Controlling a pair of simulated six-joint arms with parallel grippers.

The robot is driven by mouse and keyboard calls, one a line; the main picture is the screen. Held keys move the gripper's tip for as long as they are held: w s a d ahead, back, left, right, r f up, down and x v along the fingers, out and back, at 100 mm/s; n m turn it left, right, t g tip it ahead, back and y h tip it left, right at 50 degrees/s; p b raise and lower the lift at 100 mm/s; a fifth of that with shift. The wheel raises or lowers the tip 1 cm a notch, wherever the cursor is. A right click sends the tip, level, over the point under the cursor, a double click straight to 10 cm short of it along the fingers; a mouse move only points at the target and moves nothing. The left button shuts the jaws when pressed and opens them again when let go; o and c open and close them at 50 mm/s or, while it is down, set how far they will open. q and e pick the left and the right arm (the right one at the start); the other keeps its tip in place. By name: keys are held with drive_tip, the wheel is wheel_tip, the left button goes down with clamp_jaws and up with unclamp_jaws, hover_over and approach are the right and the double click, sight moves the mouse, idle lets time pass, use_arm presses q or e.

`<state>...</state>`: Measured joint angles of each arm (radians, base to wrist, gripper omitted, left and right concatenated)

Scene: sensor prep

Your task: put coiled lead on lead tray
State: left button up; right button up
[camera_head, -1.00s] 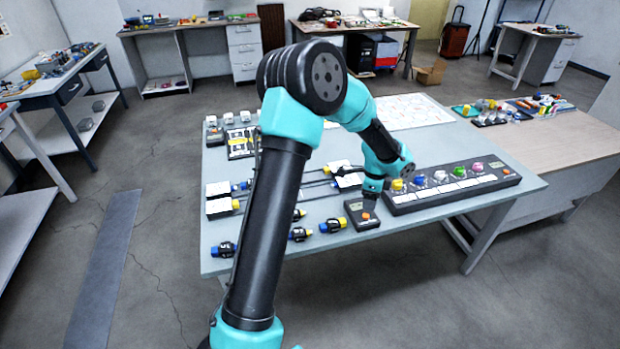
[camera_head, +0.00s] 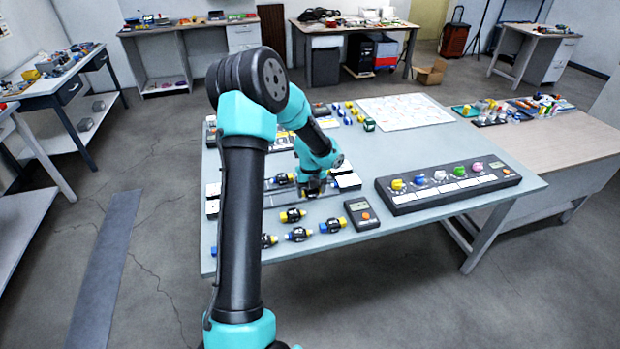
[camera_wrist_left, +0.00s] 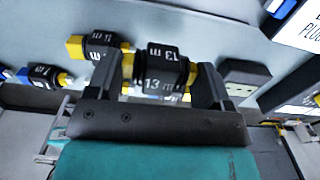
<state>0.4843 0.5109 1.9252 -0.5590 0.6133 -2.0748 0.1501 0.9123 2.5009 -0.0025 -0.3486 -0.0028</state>
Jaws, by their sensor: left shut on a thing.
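My left gripper (camera_head: 312,192) is over the front middle of the grey table, beside the rails between the white-labelled blocks. In the left wrist view its fingers (camera_wrist_left: 165,78) are closed on a coiled lead (camera_wrist_left: 160,66), a black body marked "13 m" with yellow ends. In the head view the gripper mostly hides this lead. Other coiled leads, black with yellow or blue ends, lie on the table in front, such as one lead (camera_head: 298,234) and another (camera_head: 330,225). I cannot tell which thing is the lead tray. My right gripper is not in view.
A meter (camera_head: 362,214) with an orange knob lies right of the gripper. A long panel (camera_head: 450,187) with coloured knobs is farther right. A white sheet (camera_head: 405,110) lies at the back. White-labelled blocks (camera_head: 345,181) stand close by the gripper.

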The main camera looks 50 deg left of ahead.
use_arm(q)
drive_tip(key=w+a, duration=0.3)
drive_tip(key=a, duration=0.1)
drive_tip(key=w+a+f, duration=0.1)
drive_tip(key=w+a, duration=0.2)
drive_tip(key=w, duration=0.1)
drive_tip(key=w+a, duration=0.3)
drive_tip(key=a, duration=0.1)
drive_tip(key=shift+w+a+f, duration=0.15)
drive_tip(key=shift+a+f, duration=0.05)
drive_tip(key=shift+a, duration=0.1)
drive_tip(key=shift+w+a, duration=0.15)
drive_tip(key=shift+f, duration=1.8)
drive_tip(key=shift+f, duration=0.1)
drive_tip(key=o, duration=0.9)
drive_tip(key=shift+o, duration=0.2)
